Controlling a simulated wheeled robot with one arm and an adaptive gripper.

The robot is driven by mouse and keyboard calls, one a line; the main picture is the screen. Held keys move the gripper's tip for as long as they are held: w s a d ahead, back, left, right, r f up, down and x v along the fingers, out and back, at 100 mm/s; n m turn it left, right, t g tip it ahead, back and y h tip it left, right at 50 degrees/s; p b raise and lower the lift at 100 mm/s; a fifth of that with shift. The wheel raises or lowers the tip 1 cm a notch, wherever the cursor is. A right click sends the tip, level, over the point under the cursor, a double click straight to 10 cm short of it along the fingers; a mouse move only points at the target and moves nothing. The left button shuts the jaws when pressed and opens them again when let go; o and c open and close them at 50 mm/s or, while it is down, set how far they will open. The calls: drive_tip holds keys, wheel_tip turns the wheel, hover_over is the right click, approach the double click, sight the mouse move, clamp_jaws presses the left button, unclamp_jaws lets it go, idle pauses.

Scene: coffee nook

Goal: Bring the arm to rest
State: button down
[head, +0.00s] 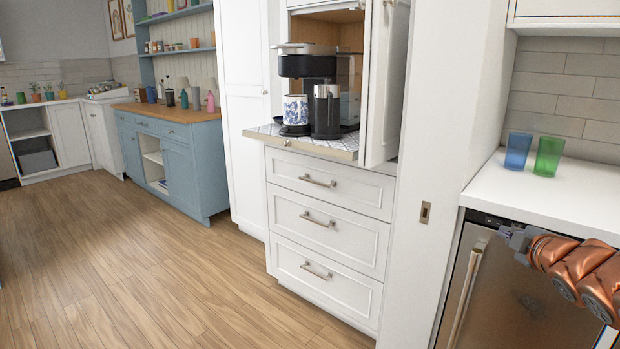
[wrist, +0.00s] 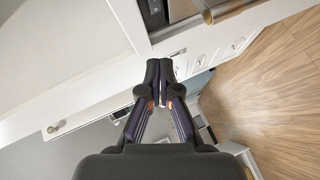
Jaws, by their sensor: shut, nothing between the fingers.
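My arm (head: 575,268), with copper-coloured links, reaches in from the right edge of the head view. It is in front of the steel-fronted appliance and below the white counter's front edge. A grey part shows at its far end, too small to tell its finger positions there. In the wrist view my gripper (wrist: 165,82) has its two dark fingers together at the tips. It is shut and empty, with no object against it.
A blue glass (head: 517,150) and a green glass (head: 549,156) stand on the right-hand white counter (head: 535,196). A coffee machine (head: 305,62), a blue-patterned canister (head: 295,109) and a dark jug (head: 327,110) stand on a pull-out shelf (head: 340,153). The wooden floor (head: 130,270) at left is clear.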

drive_tip(key=s+a+r+m+g+p, duration=0.3)
drive_tip(key=s+a+p, duration=0.5)
drive_tip(key=s, duration=0.4)
drive_tip(key=s+a+r+m+g+p, duration=0.3)
drive_tip(key=s+a+m+g+p, duration=0.3)
drive_tip(key=s, duration=0.7)
drive_tip(key=s+a+r+m+g+y+p, duration=0.1)
drive_tip(key=s+a+r+m+g+p, duration=0.2)
drive_tip(key=s+a+g+p, duration=0.4)
drive_tip(key=s+a+m+p, duration=0.1)
drive_tip(key=s+a+p, duration=0.2)
drive_tip(key=s, duration=0.2)
drive_tip(key=shift+s+a+m+g, duration=0.3)
drive_tip(key=shift+s+a, duration=0.05)
drive_tip(key=shift+a, duration=0.05)
drive_tip(key=shift+d+r, duration=0.1)
drive_tip(key=shift+d, duration=0.05)
